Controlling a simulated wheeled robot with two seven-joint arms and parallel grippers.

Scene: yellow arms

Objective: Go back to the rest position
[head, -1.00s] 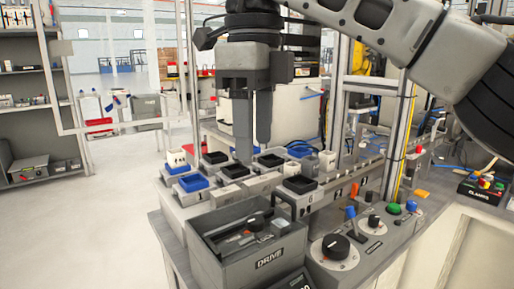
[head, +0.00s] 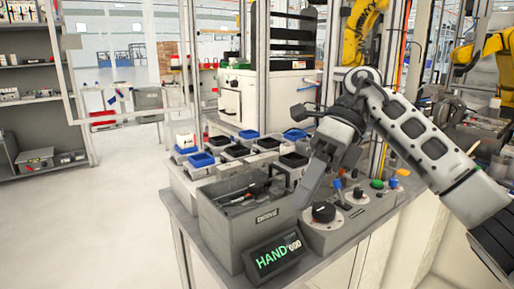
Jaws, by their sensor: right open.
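My right arm comes in from the right edge, bends at the top and angles down to the left. My right gripper (head: 312,184) hangs over the bench beside the right end of the grey DRIVE bin (head: 245,208), with its fingers pointing down and left. It is open, and I see nothing held in it. The gap between its fingers is hard to see from this side. My left gripper is out of view.
A display reading HAND (head: 272,257) stands at the bench front. Blue and black trays (head: 236,151) sit behind the bin. Yellow robot arms (head: 359,33) stand behind. The left floor is clear.

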